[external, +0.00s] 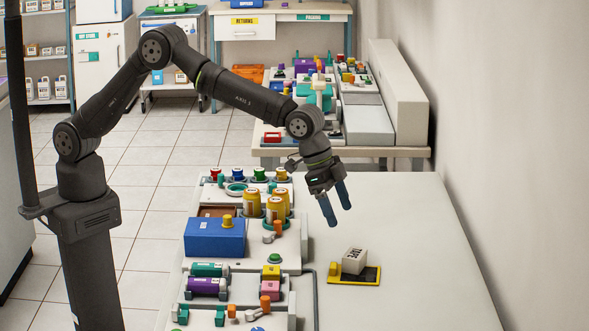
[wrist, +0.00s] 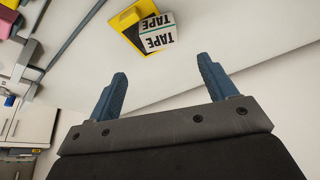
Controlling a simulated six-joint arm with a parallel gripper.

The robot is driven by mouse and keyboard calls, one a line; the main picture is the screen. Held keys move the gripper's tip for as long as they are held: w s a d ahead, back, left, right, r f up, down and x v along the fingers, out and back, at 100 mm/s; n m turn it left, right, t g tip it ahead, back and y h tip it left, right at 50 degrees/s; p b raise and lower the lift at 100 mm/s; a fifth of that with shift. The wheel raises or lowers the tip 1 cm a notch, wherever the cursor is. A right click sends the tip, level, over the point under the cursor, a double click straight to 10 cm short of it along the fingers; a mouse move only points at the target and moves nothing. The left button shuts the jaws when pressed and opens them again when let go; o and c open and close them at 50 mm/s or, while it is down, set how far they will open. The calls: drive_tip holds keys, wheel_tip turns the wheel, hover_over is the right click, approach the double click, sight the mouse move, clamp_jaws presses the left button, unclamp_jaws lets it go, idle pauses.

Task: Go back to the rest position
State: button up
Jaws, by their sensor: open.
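My gripper (external: 336,206) hangs in the air above the white table (external: 420,270), with its blue fingers spread apart and nothing between them. In the wrist view my gripper (wrist: 160,88) also shows open and empty. A white box marked TAPE (wrist: 157,34) sits on a yellow and black holder (wrist: 128,19) beyond the fingertips. In the external view the white box (external: 354,260) rests on the yellow and black holder (external: 366,279) on the table, apart from my gripper and below it to the right.
A panel with a blue box (external: 215,238), yellow cylinders (external: 252,204), coloured knobs and levers stands left of my gripper. A second bench with cluttered devices (external: 365,120) is behind. A wall (external: 500,130) runs along the right. The table's right part is mostly clear.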

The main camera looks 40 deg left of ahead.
sight(354, 253)
drive_tip(key=x, duration=1.2)
drive_tip(key=shift+r, duration=0.95)
